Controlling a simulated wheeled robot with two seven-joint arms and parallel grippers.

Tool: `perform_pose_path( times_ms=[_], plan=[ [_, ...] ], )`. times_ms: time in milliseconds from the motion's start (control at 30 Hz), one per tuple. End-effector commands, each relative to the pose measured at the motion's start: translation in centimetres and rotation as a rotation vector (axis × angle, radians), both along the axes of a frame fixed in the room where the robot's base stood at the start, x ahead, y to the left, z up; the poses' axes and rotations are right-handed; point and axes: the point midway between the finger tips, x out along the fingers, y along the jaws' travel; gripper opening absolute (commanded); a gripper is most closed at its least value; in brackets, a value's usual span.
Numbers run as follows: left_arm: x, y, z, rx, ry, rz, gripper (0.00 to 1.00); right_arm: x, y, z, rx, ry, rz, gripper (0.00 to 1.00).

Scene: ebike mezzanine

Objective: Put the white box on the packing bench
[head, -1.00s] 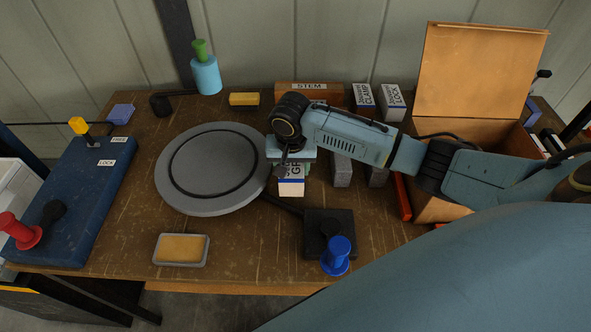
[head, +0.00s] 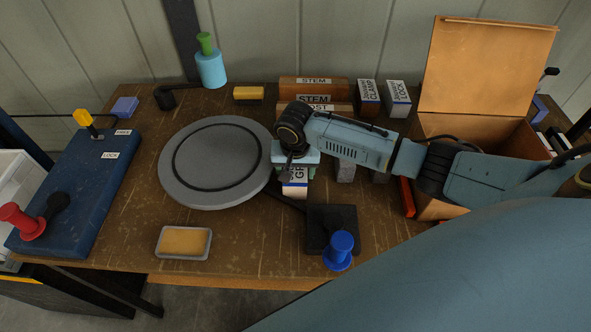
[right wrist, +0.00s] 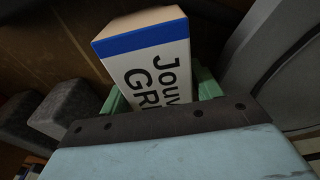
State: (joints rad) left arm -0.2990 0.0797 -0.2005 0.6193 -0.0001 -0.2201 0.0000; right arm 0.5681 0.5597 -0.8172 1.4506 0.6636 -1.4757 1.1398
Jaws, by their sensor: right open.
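A white box with a blue band and black lettering (head: 295,189) stands on the worn brown bench top (head: 125,235), partly hidden under my right gripper. I cannot tell whether this is the packing bench. My right gripper (head: 295,162) is open over the box. In the right wrist view the white box (right wrist: 150,65) lies between the green fingers of my right gripper (right wrist: 160,92), with part of it hidden by the gripper body. I cannot tell whether the fingers touch it. Another white-faced box, lettered LOCK (head: 398,98), stands at the back. My left gripper is not in view.
A grey round turntable (head: 222,190) is close left of the gripper. A black block with a blue knob (head: 340,243) is in front. Bare bench shows at front left.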

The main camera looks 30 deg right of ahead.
Motion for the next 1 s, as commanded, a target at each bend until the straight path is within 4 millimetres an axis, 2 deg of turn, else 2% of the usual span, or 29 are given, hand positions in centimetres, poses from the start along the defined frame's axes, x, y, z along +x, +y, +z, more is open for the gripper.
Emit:
perform_pose_path(
  times_ms=[167, 400, 600, 800, 1000],
  plan=[
    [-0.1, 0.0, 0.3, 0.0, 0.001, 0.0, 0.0, -0.1, 0.1, 1.8, 0.002, -0.002, 0.002, 0.64],
    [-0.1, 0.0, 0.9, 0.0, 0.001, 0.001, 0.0, -0.6, 0.4, 7.0, 0.001, -0.004, 0.001, 0.64],
    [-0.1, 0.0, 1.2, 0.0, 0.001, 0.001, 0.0, -1.0, 0.7, 10.5, 0.001, -0.002, 0.0, 0.64],
    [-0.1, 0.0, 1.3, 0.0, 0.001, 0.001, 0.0, -1.2, 0.8, 12.0, 0.001, -0.001, 0.0, 0.64],
    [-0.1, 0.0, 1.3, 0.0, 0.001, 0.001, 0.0, -1.2, 0.8, 12.2, 0.001, 0.001, 0.0, 0.64]
  ],
)
